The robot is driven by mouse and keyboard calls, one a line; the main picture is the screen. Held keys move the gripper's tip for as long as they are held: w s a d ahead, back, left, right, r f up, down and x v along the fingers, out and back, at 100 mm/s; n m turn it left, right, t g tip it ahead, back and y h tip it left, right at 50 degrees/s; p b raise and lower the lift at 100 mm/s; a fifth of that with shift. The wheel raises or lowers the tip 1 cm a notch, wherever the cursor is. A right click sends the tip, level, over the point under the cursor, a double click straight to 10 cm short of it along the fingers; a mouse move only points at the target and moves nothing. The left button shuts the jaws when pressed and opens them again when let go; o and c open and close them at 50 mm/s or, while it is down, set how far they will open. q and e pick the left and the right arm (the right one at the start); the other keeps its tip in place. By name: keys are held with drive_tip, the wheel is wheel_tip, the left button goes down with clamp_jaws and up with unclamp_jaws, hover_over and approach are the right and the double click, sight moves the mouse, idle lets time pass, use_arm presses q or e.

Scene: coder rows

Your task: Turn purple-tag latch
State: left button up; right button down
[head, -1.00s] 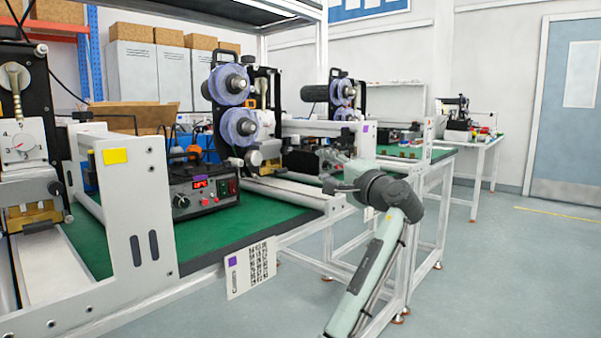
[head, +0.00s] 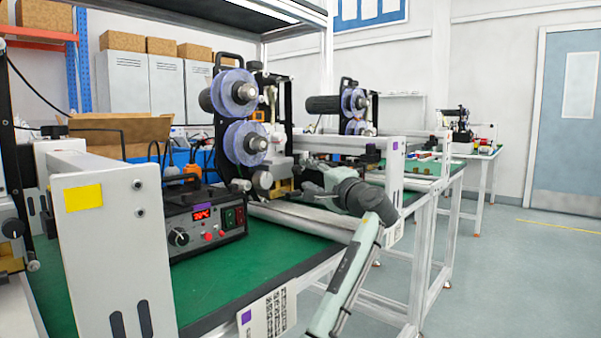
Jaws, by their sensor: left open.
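A purple tag (head: 396,145) is on the white end plate of the middle coder (head: 246,120), which has two clear purple-blue reels. Below the reels are a round silver knob (head: 262,180) and a brass-coloured block (head: 283,188). I cannot make out which part is the latch; it may be hidden or too small. My left gripper (head: 306,183) is open, to the right of the brass block and over the coder's white rail. Its fingers point left and overlap the machine in the picture; I cannot tell any contact. My right gripper is not in view.
A white end plate with a yellow tag (head: 84,198) stands close at the left. A black control box (head: 205,222) with a red display sits on the green bench top (head: 200,290). A code card (head: 268,318) with a purple square hangs at the front edge. Floor at right is clear.

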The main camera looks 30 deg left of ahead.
sight(299, 171)
use_arm(q)
drive_tip(key=shift+x, duration=2.15)
clamp_jaws()
